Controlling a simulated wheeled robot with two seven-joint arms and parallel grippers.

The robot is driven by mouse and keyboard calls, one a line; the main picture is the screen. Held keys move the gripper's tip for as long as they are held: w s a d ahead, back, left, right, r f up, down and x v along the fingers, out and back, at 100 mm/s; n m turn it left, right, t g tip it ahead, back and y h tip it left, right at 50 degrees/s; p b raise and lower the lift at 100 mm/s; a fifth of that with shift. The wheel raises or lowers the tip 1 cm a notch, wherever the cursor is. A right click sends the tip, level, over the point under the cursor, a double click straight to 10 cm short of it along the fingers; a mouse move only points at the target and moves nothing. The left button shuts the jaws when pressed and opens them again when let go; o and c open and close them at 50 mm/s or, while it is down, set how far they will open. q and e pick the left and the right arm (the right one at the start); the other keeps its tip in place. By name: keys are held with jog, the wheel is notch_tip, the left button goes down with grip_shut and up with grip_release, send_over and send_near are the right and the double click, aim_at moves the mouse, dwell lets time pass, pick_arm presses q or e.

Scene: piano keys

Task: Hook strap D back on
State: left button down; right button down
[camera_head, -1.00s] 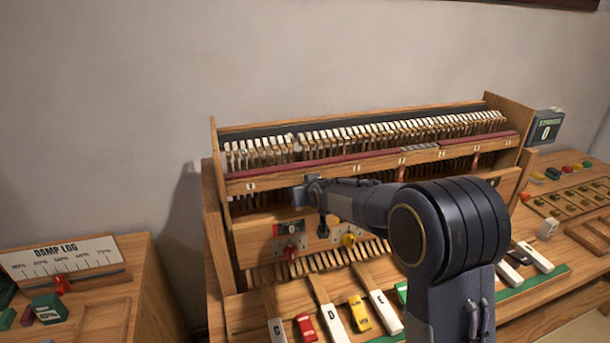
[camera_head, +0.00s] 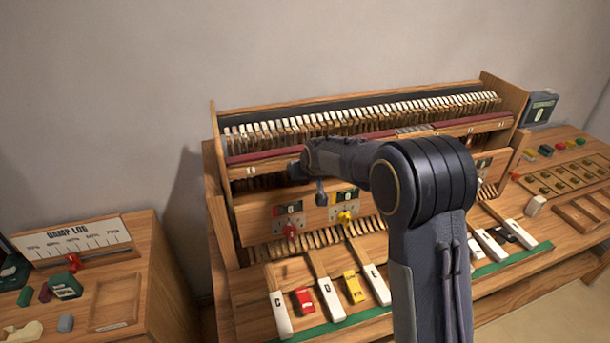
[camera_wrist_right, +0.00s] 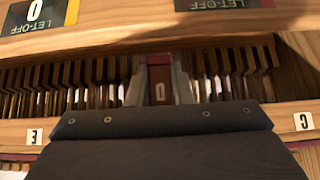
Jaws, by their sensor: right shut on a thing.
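My right gripper (camera_wrist_right: 160,85) is shut on a small dark red and brown tab (camera_wrist_right: 159,65) with a pale letter, which looks like an upside-down D and seems to be strap D. The tab stands between both fingers, in front of a row of dark wooden action parts (camera_wrist_right: 90,85). In the head view the wrist of my right arm (camera_head: 310,160) is at the rail (camera_head: 270,168) of the piano action, right of the C label (camera_head: 250,171). The strap and fingertips are hidden there. Whether the strap touches a hook cannot be told. My left gripper is not in view.
In the wrist view, labels E (camera_wrist_right: 35,136) and C (camera_wrist_right: 304,121) flank the tab, and LET-OFF plates (camera_wrist_right: 35,14) sit at the top. Red (camera_head: 290,230) and yellow (camera_head: 344,217) knobs are below the rail. Keys (camera_head: 330,300) lie in front. A damp log (camera_head: 78,240) stands left.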

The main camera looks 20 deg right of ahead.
jog(key=c, duration=1.3)
grip_release()
jog(key=b+v, duration=0.2)
jog(key=v, duration=0.5)
jog(key=shift+s+r, duration=0.25)
jog(key=shift+r, duration=0.05)
jog(key=shift+d, duration=0.1)
